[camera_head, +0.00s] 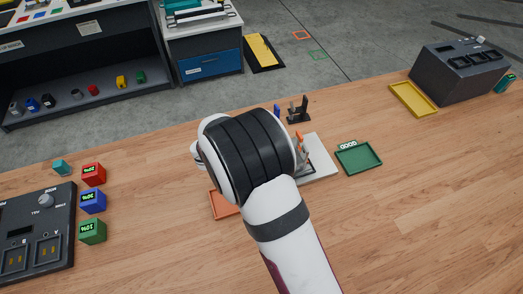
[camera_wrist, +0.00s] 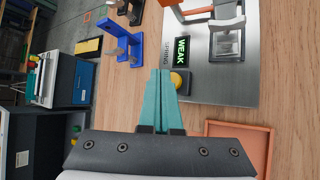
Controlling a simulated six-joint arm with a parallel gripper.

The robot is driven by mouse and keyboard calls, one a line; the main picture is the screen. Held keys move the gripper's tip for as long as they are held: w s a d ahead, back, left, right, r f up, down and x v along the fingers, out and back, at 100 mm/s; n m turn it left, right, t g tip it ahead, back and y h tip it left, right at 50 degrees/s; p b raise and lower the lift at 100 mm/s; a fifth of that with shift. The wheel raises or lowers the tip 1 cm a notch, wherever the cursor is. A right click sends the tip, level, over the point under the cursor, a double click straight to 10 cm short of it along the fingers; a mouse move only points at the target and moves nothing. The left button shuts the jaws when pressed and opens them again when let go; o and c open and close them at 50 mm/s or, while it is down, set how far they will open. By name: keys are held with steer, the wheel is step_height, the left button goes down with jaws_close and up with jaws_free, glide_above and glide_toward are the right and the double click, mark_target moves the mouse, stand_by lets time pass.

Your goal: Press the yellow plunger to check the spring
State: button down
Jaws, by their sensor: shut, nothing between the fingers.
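The yellow plunger (camera_wrist: 181,82) is a small round knob on the grey metal spring-test plate (camera_wrist: 215,86) in the wrist view. A dark display (camera_wrist: 181,51) beside it reads "WEAK" in green. My gripper (camera_wrist: 160,73) shows two teal fingers closed together with nothing between them. The fingertips lie just left of the plunger in the picture and partly overlap its edge; I cannot tell whether they touch it. In the head view the plate (camera_head: 322,161) shows partly behind my arm, which hides the gripper and plunger.
An orange tray (camera_wrist: 264,132) lies beside the plate. A blue stand (camera_wrist: 125,42) stands on the other side. A green tray (camera_head: 376,167) marked "GOOD" is right of the plate. A yellow tray (camera_head: 427,111) and grey device (camera_head: 445,88) are farther right. Coloured cubes (camera_head: 92,203) sit left.

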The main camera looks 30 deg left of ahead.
steer(key=shift+r, duration=0.1)
steer(key=shift+r, duration=2.45)
